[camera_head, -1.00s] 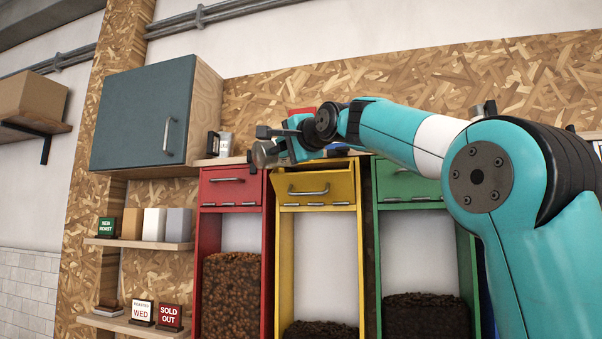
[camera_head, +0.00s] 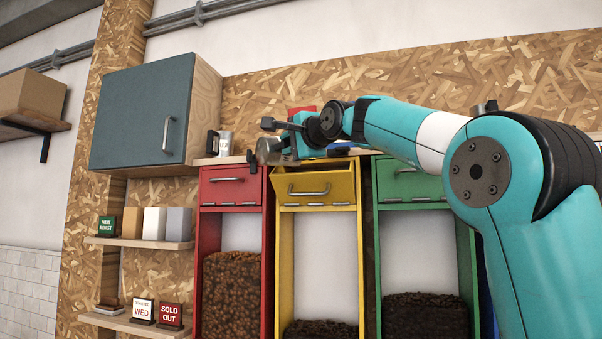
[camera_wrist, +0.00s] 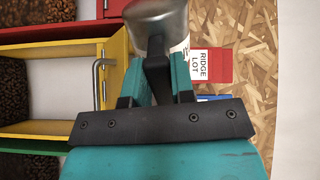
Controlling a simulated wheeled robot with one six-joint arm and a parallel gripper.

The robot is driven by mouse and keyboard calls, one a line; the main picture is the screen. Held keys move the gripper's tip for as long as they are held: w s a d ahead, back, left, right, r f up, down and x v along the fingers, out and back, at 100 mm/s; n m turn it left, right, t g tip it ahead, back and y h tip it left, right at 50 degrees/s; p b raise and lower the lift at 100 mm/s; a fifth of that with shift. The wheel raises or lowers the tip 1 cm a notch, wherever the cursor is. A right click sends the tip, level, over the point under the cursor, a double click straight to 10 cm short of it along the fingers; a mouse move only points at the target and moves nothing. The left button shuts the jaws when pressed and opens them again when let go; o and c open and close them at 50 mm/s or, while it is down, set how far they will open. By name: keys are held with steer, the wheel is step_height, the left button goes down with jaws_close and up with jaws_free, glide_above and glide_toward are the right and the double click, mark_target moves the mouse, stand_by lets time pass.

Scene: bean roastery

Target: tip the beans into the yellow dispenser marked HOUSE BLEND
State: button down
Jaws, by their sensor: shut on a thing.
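The yellow dispenser (camera_head: 284,250) stands between a red and a green one; its top flap (camera_head: 325,188) is tipped forward, open. Dark beans (camera_head: 320,330) lie low behind its clear front. I cannot see a HOUSE BLEND mark. My gripper (camera_wrist: 158,78) is shut on the black handle of a metal scoop (camera_wrist: 155,16). In the head view the scoop (camera_head: 268,150) is above the gap between the red and yellow dispensers, near the yellow flap's upper left corner. The scoop's inside is hidden, so I cannot see beans in it.
The red dispenser (camera_head: 231,188) and green dispenser (camera_head: 412,190) have closed flaps. A red RIDGE LOT card (camera_wrist: 212,66) stands behind the scoop. A blue-grey cabinet (camera_head: 140,115) hangs at left, above shelves with bags and signs (camera_head: 170,315).

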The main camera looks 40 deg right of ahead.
steer(key=shift+d+r+m+p, duration=0.25)
steer(key=shift+r+m+p, duration=0.3)
steer(key=shift+m+p, duration=0.25)
steer(key=shift+d+r+m+p, duration=0.25)
steer(key=shift+r+m+p, duration=0.25)
steer(key=shift+m+p, duration=0.3)
stand_by(0.7)
steer(key=shift+d+r+m, duration=0.45)
steer(key=shift+m, duration=0.5)
steer(key=shift+d+r+m, duration=0.4)
steer(key=shift+d+m, duration=0.05)
steer(key=shift+m, duration=0.5)
stand_by(3.1)
